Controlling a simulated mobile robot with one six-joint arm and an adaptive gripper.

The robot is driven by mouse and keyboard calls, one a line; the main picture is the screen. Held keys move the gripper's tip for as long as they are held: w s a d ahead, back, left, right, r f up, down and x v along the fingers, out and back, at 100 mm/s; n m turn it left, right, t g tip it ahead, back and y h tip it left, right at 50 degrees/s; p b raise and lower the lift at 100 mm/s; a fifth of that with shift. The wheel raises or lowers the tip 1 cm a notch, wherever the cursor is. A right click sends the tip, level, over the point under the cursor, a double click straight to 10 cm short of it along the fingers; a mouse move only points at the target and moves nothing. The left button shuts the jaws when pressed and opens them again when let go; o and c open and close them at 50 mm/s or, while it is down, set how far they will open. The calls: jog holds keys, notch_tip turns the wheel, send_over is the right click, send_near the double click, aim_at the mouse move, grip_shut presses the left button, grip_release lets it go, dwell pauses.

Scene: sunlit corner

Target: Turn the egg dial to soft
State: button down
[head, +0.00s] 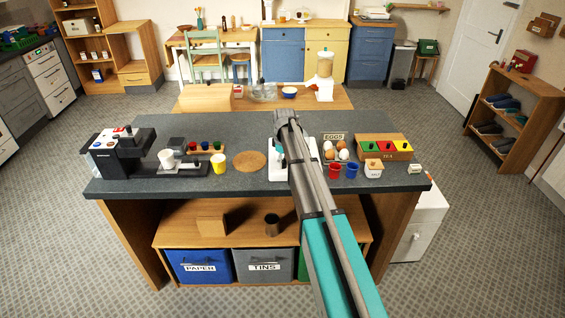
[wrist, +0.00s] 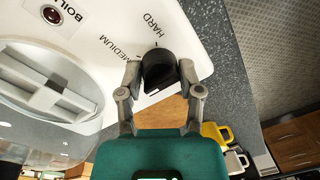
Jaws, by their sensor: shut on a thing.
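The egg boiler is a white appliance (head: 276,174) on the dark counter, mostly hidden behind my arm in the head view. In the wrist view its white panel (wrist: 185,22) carries a black dial (wrist: 158,66), with the words HARD and MEDIUM beside it. The word soft is not visible; that side is covered by the dial and my fingers. My gripper (wrist: 160,76) is shut on the dial, one finger on each side. The dial's exact setting is hard to tell. A clear lid (wrist: 50,90) lies close at the left.
An egg holder (head: 336,138), a red cup (head: 335,171), a blue cup (head: 352,170) and a green-red-yellow box (head: 384,153) stand right of my arm. A cork mat (head: 249,161), yellow mug (head: 218,164) and coffee machine (head: 118,157) are left.

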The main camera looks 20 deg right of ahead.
dwell(0.3)
jog(key=shift+c, duration=1.3)
grip_release()
jog(key=shift+m, duration=0.4)
